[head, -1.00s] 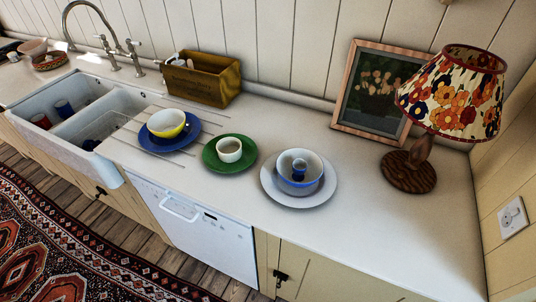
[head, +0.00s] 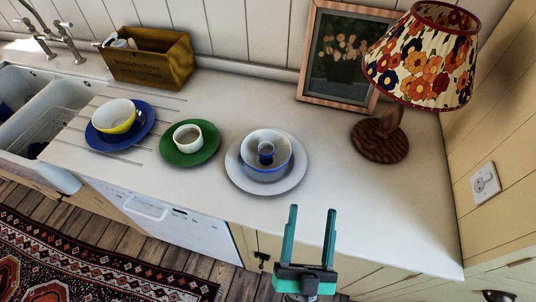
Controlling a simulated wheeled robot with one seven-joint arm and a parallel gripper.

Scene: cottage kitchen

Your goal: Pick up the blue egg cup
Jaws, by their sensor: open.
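The small blue egg cup (head: 266,152) stands upright inside a white bowl with a blue outside (head: 287,163). That bowl sits on a pale grey-white plate (head: 235,177) on the worktop. My gripper (head: 311,208) is in the lower middle of the head view, in front of the counter and to the lower right of the plate. Its two green fingers point up in the picture and are spread apart, with nothing between them. It is apart from the bowl and the egg cup.
A cream cup (head: 187,137) on a green plate (head: 205,154) stands left of the bowl. Further left is a yellow bowl (head: 121,127) on a blue plate (head: 146,112). A lamp (head: 381,138) and framed picture (head: 310,93) stand behind. The right worktop (head: 400,205) is clear.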

